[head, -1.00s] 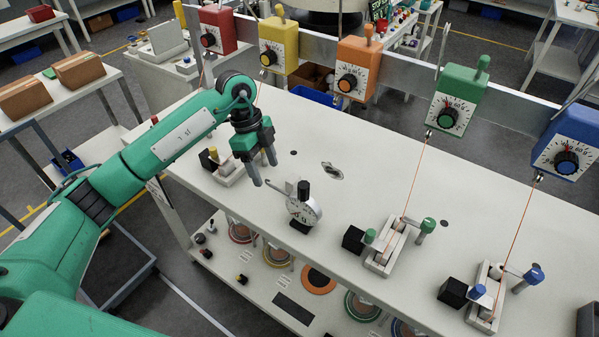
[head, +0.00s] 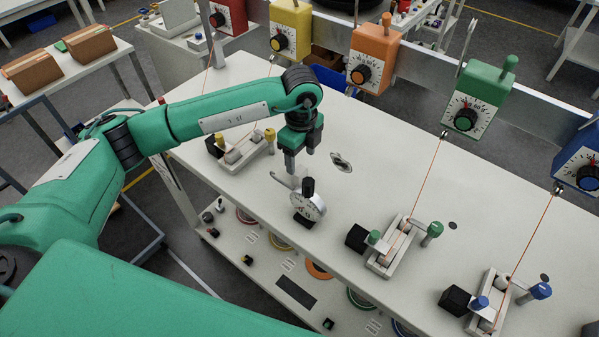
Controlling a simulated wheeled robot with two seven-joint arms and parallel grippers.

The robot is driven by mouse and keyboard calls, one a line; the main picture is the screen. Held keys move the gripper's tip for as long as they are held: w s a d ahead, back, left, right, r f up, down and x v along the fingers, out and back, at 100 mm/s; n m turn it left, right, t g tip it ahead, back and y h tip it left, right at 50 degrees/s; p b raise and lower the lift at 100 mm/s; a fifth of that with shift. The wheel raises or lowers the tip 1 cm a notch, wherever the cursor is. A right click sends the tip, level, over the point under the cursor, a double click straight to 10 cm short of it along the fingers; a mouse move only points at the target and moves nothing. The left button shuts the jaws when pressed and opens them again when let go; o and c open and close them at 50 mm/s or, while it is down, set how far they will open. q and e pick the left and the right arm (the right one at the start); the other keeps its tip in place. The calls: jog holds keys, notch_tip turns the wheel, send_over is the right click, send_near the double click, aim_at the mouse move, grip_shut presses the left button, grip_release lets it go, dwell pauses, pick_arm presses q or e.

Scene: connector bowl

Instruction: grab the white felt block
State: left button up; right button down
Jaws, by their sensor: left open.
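I cannot pick out with certainty which thing is the white felt block. Small pale pieces sit in the white fixtures: one with a yellow knob (head: 240,154) at the left, one with a green knob (head: 392,250) in the middle and one with a blue knob (head: 487,303) at the right; their material is too small to tell. My left gripper (head: 299,165) points down over the white table (head: 365,195), open, with nothing visible between its fingers. It is just behind a round dial gauge (head: 311,206) with a black top. My right gripper is not in view.
A rail along the back carries red (head: 229,14), yellow (head: 290,28), orange (head: 372,55), green (head: 479,98) and blue (head: 580,165) dial boxes. Orange cords run from some boxes to the fixtures. Black blocks (head: 356,238) sit beside fixtures. The table is bare between gauge and green fixture.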

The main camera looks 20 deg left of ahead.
aim_at(300, 170)
pick_arm(q)
jog(key=shift+f+p, duration=0.3)
jog(key=shift+f, duration=0.15)
jog(key=f+p, duration=0.2)
jog(key=f, duration=0.2)
jog(key=shift+a+f, duration=0.2)
jog(key=shift+f, duration=0.2)
jog(key=c, duration=1.1)
jog(key=shift+o, duration=0.2)
jog(key=shift+r, duration=0.1)
